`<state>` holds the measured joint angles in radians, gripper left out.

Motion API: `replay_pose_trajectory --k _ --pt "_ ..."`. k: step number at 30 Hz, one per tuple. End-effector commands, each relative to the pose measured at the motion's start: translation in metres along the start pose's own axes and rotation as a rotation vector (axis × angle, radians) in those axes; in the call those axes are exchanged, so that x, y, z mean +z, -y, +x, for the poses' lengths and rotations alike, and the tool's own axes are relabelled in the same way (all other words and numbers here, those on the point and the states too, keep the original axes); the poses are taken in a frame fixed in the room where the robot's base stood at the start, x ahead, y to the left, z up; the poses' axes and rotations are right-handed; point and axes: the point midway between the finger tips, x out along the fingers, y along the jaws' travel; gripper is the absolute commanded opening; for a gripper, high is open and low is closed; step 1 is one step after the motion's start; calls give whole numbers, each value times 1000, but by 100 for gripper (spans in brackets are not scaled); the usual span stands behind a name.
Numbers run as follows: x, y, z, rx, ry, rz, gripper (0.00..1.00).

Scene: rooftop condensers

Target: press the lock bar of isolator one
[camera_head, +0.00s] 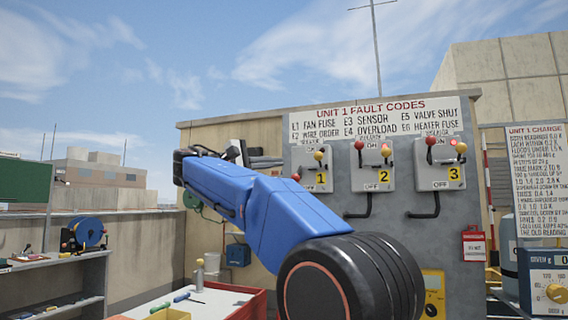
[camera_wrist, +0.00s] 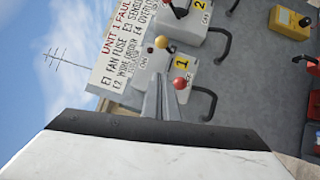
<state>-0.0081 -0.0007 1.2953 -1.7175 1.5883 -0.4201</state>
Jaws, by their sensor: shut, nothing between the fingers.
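Isolator one (camera_head: 324,182) is a grey box with a yellow "1" label on the wall panel, the leftmost of three. It has a red ball knob (camera_head: 296,178) low on its left side and a yellow ball knob (camera_head: 318,156) near its top. In the wrist view its red knob (camera_wrist: 181,83) and yellow knob (camera_wrist: 161,42) show just beyond my fingers. Which part is the lock bar is not clear. My gripper (camera_head: 280,163) is shut and empty, pointing at the box's left side. In the wrist view my gripper (camera_wrist: 160,79) covers part of the box; contact cannot be told.
Isolator two (camera_head: 372,172) and isolator three (camera_head: 440,172) stand to the right, each with red and yellow knobs. A fault code sign (camera_head: 375,118) hangs above. A red-edged workbench (camera_head: 252,303) with tools is below, and a shelf (camera_head: 60,262) stands at left.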

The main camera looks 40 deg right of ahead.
Motion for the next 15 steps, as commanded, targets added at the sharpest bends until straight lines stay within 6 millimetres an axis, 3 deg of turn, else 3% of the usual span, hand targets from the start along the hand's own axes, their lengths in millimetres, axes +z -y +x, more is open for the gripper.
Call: replay_pose_trajectory --k 6,15 --pt "0 0 -21 1 -2 0 0" --pt "0 0 -26 0 0 0 0"
